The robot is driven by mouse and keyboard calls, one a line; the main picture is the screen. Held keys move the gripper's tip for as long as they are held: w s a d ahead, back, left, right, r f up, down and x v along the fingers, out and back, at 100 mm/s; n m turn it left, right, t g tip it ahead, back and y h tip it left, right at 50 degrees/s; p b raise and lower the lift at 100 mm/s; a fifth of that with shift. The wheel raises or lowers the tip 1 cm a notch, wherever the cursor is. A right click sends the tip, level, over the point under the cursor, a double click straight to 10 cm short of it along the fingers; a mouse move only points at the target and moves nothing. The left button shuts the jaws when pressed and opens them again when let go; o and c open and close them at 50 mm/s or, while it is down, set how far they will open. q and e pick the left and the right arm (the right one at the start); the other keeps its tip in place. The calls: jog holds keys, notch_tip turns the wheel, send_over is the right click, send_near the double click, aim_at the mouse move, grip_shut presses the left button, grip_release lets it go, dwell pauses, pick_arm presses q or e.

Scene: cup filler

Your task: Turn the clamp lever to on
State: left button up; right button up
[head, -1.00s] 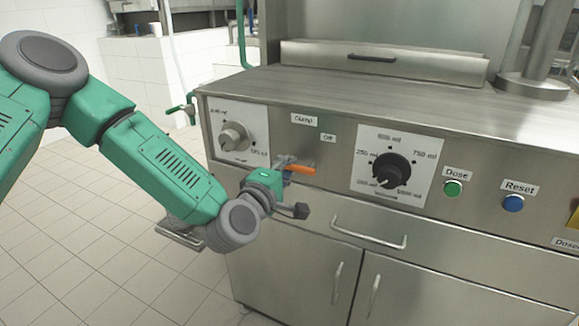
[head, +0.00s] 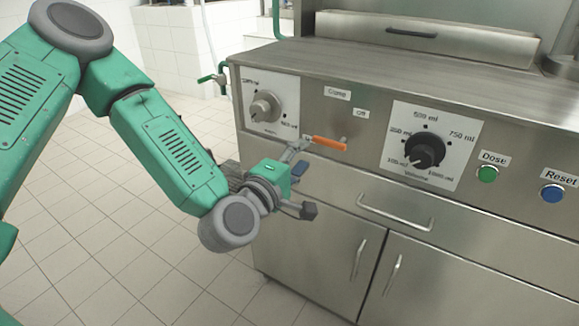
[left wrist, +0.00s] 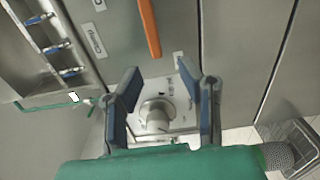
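The clamp lever has an orange handle (head: 329,143) on a metal mount. My right gripper is out of view.
A round knob (head: 265,106) is left of the lever and a black volume knob (head: 425,150) is to its right. A drawer handle (head: 395,212) juts out below. Green Dose (head: 488,174) and blue Reset (head: 552,194) buttons are further right. Tiled floor is open at left.

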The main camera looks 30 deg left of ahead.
pick_arm(q)
jog(key=s, duration=0.4)
jog(key=shift+s+a, duration=0.3)
jog(key=shift+s, duration=0.1)
jog(key=s+d+f+m+g+h+p, duration=0.4)
jog(key=s+f+m+g, duration=0.45)
jog(key=f, duration=0.55)
jog(key=s+a+f+m+g+y+p, duration=0.2)
jog(key=s+a+f+m+g, duration=0.2)
jog(key=s, duration=0.5)
jog(key=s+a+f+m+g+y+p, duration=0.2)
jog(key=s+a+f+m+g+y, duration=0.1)
jog(key=s, duration=0.6)
jog(key=shift+a+f+m+g+p, duration=0.3)
jog(key=shift+a+f+m+g, duration=0.55)
jog(key=shift+m, duration=0.4)
jog(key=shift+w+r, duration=0.1)
jog(key=shift+w, duration=0.05)
